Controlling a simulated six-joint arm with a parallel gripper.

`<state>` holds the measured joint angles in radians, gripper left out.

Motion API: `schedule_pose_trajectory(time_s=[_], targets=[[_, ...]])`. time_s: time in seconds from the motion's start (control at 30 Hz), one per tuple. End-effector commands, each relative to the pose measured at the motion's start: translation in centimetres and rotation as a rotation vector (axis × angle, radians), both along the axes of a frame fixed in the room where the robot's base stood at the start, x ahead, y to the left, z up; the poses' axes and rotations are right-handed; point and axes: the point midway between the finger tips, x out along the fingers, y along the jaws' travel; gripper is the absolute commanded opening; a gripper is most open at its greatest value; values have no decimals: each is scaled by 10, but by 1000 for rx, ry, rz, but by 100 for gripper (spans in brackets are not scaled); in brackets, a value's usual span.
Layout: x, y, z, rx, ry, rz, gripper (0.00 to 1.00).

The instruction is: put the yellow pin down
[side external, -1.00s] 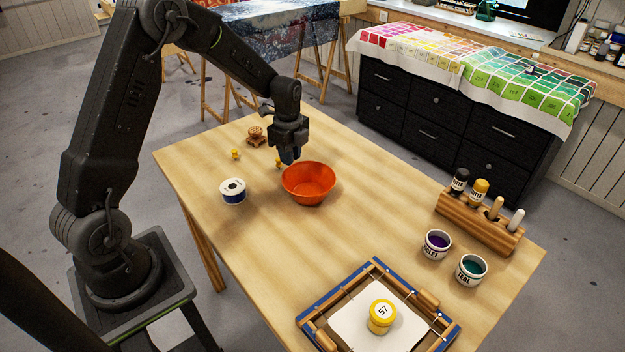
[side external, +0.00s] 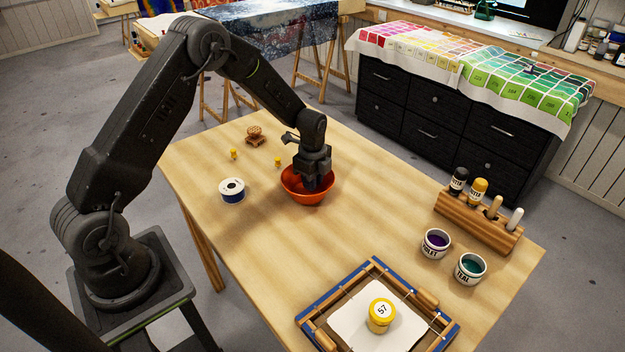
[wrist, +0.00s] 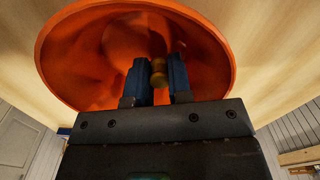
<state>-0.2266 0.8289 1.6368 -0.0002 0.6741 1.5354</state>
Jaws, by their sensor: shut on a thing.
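A yellow pin (wrist: 158,74) is pinched between the two blue fingertips of my gripper (wrist: 157,80) in the wrist view. It looks dark in the shade there. In the side view my gripper (side external: 312,184) points down into the orange bowl (side external: 308,199), with its fingertips below the rim line. The held pin is hidden there. Whether the pin touches the bowl's floor I cannot tell. The bowl's inside (wrist: 90,60) surrounds the fingers in the wrist view. Two more yellow pins stand on the table, one at the left (side external: 233,154) and one near the bowl (side external: 277,161).
A white and blue tin (side external: 232,191) stands left of the bowl. A small brown wooden piece (side external: 255,136) lies behind. Violet (side external: 436,243) and teal (side external: 470,268) paint pots, a wooden rack (side external: 478,222) and a frame with a yellow jar (side external: 381,315) sit to the right and front.

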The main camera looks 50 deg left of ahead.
Motion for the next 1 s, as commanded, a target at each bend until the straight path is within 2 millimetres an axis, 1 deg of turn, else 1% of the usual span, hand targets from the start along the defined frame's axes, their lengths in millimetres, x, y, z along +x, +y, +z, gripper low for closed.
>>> schedule_pose_trajectory(time_s=[0.13, 0.17, 0.27, 0.47, 0.57, 0.67, 0.73, 1.0], targets=[[0, 0, -3, 0, 1, 0, 0], [0, 0, -3, 0, 1, 0, 21], [0, 0, -3, 0, 0, 0, 30], [0, 0, -3, 0, 0, 0, 30], [0, 0, 2, 0, -1, 0, 30], [1, 0, 13, 1, -3, 0, 30], [1, 0, 26, 1, -4, 0, 30], [1, 0, 83, 1, -4, 0, 30]])
